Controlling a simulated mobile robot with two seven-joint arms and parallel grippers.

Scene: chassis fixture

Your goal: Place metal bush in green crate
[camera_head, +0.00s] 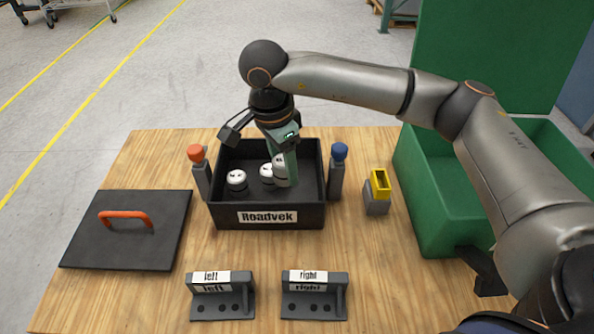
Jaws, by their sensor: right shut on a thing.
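The green crate (425,200) stands at the right edge of the table, partly hidden behind my right arm. A black box labelled Roadvek (308,215) stands in the middle of the table. Inside it are metal bushes with white tops: one at the left (236,180) and one in the middle (266,172). My right gripper (284,170) reaches down into the box from above and is shut on a third metal bush (281,179), at the right of the others. Whether this bush touches the box floor is hard to tell. My left gripper is not in view.
Orange-topped (197,165) and blue-topped (338,165) posts flank the box. A grey block with a yellow top (378,190) stands between box and crate. A black lid with an orange handle (125,219) lies left. Brackets labelled left (220,297) and right (314,296) stand in front.

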